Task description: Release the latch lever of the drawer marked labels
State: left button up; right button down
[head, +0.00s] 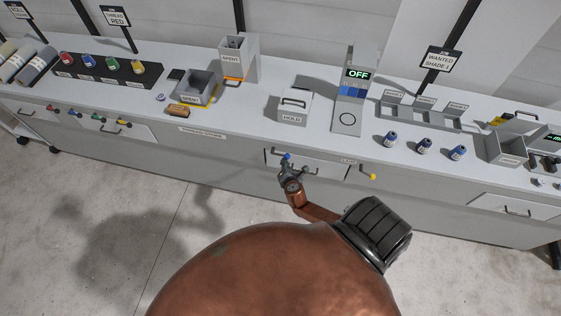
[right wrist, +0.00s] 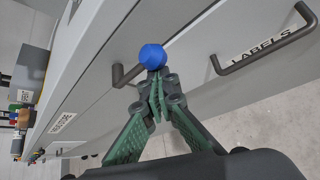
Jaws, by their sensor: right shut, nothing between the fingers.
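The drawer marked LABELS (right wrist: 225,92) shows in the right wrist view, with its dark bar handle (right wrist: 265,58) at the upper right. Left of the handle is the latch lever, a dark bent rod (right wrist: 121,75) with a blue ball knob (right wrist: 152,56). In the head view the blue knob (head: 287,156) sits at the drawer front's left end. My right gripper (right wrist: 158,90) is shut and empty, its tips right at the knob's lower side. I cannot tell whether they touch it. In the head view the right gripper (head: 289,170) partly hides the drawer front. My left gripper is not in view.
A yellow knob (head: 373,177) stands out right of the drawer. The floor (head: 60,230) in front is clear at the left.

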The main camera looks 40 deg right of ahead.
jog(key=shift+r, duration=0.1)
dwell(0.4)
notch_tip(320, 180, down, 4)
jog(key=a+b, duration=0.2)
jog(key=b, duration=0.2)
jog(key=w+r+p+v, duration=0.1)
jog(key=p+v, duration=0.1)
jog(key=v, duration=0.8)
jog(key=shift+a, duration=0.15)
jog(key=shift+f, duration=0.1)
